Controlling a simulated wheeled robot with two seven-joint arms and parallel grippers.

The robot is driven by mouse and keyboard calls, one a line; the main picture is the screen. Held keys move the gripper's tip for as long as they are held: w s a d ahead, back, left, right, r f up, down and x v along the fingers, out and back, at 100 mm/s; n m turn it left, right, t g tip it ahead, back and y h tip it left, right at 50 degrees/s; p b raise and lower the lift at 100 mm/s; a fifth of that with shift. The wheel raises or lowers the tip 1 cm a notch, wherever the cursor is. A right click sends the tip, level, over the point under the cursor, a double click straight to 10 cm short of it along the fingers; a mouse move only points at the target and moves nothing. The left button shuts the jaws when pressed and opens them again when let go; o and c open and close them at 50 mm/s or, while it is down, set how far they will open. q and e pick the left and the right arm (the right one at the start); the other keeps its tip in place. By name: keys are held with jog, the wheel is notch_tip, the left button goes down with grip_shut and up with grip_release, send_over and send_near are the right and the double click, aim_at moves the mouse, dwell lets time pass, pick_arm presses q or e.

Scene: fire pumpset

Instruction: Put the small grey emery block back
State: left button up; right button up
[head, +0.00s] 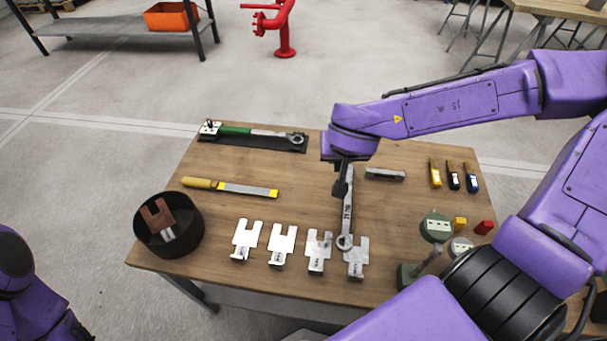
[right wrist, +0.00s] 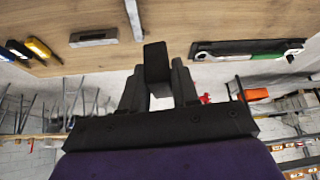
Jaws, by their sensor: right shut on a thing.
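My right gripper (head: 342,187) is above the middle of the table, pointing down. In the right wrist view it (right wrist: 157,75) is shut on a small dark grey block (right wrist: 155,60), which I take for the emery block. In the head view the fingers and block are small and dark and hard to tell apart. A shallow grey piece (head: 385,174) lies on the table just right of the gripper; it also shows in the right wrist view (right wrist: 93,38). I cannot tell whether it is the block's holder. My left gripper is out of view.
A long steel bar with a ring end (head: 347,215) lies below the gripper. Several notched metal plates (head: 282,245) line the front. A black bowl (head: 150,245), a yellow-handled file (head: 230,187), a green-handled wrench (head: 240,131), markers (head: 453,176) and round-topped stands (head: 436,227) surround it.

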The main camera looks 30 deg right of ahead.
jog(key=f+b, duration=0.1)
jog(key=d+f+m+b, duration=0.1)
jog(key=b, duration=0.1)
jog(key=f+b, duration=0.1)
jog(key=shift+w+d+f+m+h+b, duration=0.25)
jog(key=shift+m+h+b, duration=0.05)
jog(key=shift+m+b, duration=0.1)
jog(key=shift+g, duration=0.3)
jog(key=w+a+f+b, duration=0.1)
jog(key=w+f, duration=0.1)
jog(key=w, duration=0.1)
jog(key=w+a+f+b, duration=0.1)
jog(key=w+a+f, duration=0.1)
jog(key=w, duration=0.1)
jog(key=w+a+f+b, duration=0.1)
jog(key=w+f+b, duration=0.1)
jog(key=w+f, duration=0.1)
jog(key=shift+w+a, duration=0.15)
jog(key=shift+w, duration=0.4)
jog(key=shift+w+a+f, duration=0.1)
jog(key=shift+w+f, duration=0.05)
jog(key=shift+w, duration=0.05)
notch_tip(320, 180, down, 4)
jog(key=shift+w+r+b, duration=0.15)
jog(key=shift+r+b, duration=0.05)
jog(key=shift+b, duration=0.4)
